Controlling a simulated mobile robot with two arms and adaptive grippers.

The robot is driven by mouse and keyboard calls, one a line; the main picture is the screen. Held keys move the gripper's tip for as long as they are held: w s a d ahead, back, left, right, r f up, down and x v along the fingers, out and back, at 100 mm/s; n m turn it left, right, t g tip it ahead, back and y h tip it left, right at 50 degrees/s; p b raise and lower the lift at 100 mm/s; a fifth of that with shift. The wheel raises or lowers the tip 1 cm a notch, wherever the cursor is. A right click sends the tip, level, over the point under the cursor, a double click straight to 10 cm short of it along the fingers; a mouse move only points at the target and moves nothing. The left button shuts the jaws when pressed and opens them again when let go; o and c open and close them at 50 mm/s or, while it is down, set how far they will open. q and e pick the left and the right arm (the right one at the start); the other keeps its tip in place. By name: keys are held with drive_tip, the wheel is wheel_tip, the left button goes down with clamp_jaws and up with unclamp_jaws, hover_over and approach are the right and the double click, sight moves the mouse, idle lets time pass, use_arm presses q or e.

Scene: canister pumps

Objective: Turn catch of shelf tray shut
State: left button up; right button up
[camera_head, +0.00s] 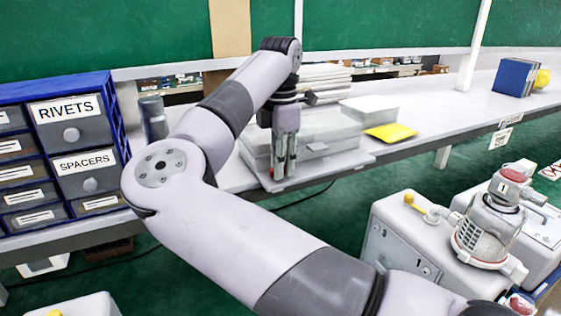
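The shelf tray (337,131) appears to be the flat grey case on the long grey shelf, with a thin plate under its front. A small dark mark like a latch (318,146) shows on its front face; I cannot tell whether it is the catch or how it is turned. My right gripper (284,174) points down in front of the tray's left part, its fingertips close to the front edge. The fingers are close together with a narrow gap; whether they hold anything or touch the tray is unclear. They hide part of the front. My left gripper is out of view.
A blue drawer cabinet (117,125) stands left on the shelf, near a dark cylinder (153,118). A white box (369,107) and a yellow item (390,132) lie right of the tray. Pump units (405,235) stand at lower right. The shelf's right stretch is mostly clear.

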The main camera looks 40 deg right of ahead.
clamp_jaws()
idle(0.3)
drive_tip(key=n+b, duration=0.3)
drive_tip(key=shift+f, duration=0.15)
drive_tip(key=n+b, duration=0.2)
drive_tip(key=n, duration=0.2)
drive_tip(key=shift+n+b, duration=0.35)
drive_tip(key=shift+n, duration=0.05)
drive_tip(key=n+b, duration=0.2)
drive_tip(key=n, duration=0.2)
drive_tip(key=shift+n, duration=0.3)
drive_tip(key=n+b, duration=0.1)
drive_tip(key=n, duration=0.4)
drive_tip(key=shift+n+b, duration=0.3)
drive_tip(key=shift+b, duration=0.05)
drive_tip(key=shift+r, duration=0.2)
